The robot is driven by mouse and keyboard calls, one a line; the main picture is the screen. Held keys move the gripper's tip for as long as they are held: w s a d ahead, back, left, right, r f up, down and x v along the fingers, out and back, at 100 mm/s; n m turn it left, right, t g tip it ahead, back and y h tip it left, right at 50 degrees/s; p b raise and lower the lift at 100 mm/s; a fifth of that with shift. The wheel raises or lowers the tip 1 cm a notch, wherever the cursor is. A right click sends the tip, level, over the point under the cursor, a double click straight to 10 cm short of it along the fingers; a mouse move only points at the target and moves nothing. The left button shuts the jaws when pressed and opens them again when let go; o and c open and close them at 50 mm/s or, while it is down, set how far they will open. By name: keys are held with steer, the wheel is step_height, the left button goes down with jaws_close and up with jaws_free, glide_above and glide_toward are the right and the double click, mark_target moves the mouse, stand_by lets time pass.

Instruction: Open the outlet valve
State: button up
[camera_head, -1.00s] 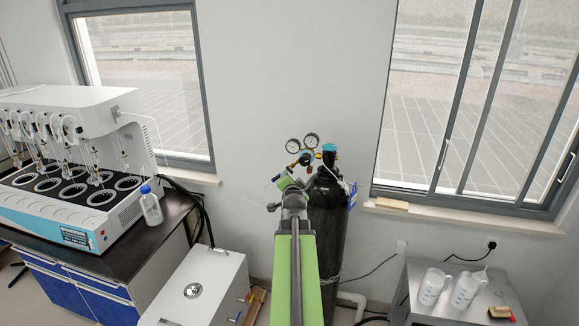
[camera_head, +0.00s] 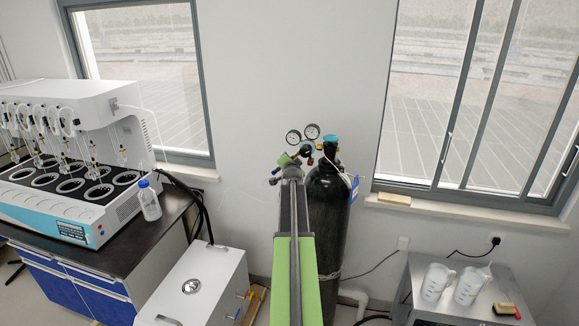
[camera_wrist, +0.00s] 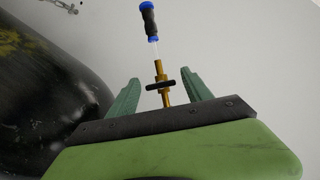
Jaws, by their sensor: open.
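The outlet valve (camera_wrist: 160,84) is a brass fitting with a short black crossbar handle in the wrist view. My gripper (camera_wrist: 162,79) is open, with one greenish finger on each side of the valve. Gaps show between the fingers and the crossbar, and I see no contact. A blue-ended black piece (camera_wrist: 148,18) lies beyond the brass stem. In the head view my gripper (camera_head: 285,160) is beside the regulator with two round gauges (camera_head: 312,131). My arm hides the valve there. The regulator is at the top of a black gas cylinder (camera_head: 330,215).
The cylinder's dark side fills the left of the wrist view. A white distiller (camera_head: 75,125) and a bottle (camera_head: 149,202) stand on the left bench. A white box (camera_head: 205,285) is low on the left. A metal cart (camera_head: 415,262) with two jugs is at right.

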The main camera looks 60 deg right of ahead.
jaws_close()
steer(key=shift+r+n+g+p, duration=0.1)
steer(key=shift+n+g+p, duration=0.4)
steer(key=shift+n+p, duration=0.3)
steer(key=shift+n+g, duration=0.6)
steer(key=shift+n, duration=0.2)
steer(key=shift+s, duration=0.1)
jaws_free()
